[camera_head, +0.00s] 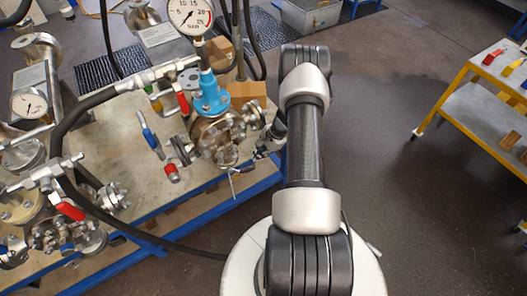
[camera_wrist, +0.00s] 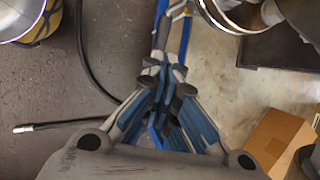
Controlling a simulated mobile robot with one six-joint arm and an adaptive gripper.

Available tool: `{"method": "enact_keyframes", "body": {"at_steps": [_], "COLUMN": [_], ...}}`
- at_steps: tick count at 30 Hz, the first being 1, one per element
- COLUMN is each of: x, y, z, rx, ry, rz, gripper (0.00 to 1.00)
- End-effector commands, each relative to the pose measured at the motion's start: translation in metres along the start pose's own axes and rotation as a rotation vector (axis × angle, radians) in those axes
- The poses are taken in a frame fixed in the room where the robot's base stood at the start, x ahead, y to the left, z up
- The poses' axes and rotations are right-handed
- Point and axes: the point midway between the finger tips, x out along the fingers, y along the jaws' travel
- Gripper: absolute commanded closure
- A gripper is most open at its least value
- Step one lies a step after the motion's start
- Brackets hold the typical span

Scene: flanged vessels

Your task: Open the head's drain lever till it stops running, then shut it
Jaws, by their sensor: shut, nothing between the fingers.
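A flanged metal vessel head (camera_head: 222,138) with a blue fitting (camera_head: 210,95) on top stands near the bench's right edge. A small metal lever-like part (camera_head: 234,180) hangs at its lower front; I cannot tell for sure if this is the drain lever. No running liquid can be made out. My gripper (camera_head: 264,148) is just right of the vessel head, partly hidden by my arm. In the wrist view my gripper (camera_wrist: 165,75) is shut and empty, its fingertips together, pointing down past a blue bench rail (camera_wrist: 185,38). Round metal parts (camera_wrist: 232,12) show at the top right.
Red-handled (camera_head: 183,103) and blue-handled (camera_head: 149,131) valves and a gauge (camera_head: 190,14) crowd the bench (camera_head: 125,165). Floor right of my arm is clear up to a yellow cart (camera_head: 455,115).

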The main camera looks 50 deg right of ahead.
Motion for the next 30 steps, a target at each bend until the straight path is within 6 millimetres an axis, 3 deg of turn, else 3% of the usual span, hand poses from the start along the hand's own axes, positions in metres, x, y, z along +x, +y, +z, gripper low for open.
{"method": "enact_keyframes", "body": {"at_steps": [3,10,30], "x": [0.028,0.059,0.069], "y": [0.001,0.001,0.003], "z": [0.0,0.0,-0.001], "rx": [-0.001,0.0,0.0], "ry": [-0.002,-0.001,-0.001], "rz": [0.002,0.001,0.0], "gripper": [1.0,1.0,1.0]}}
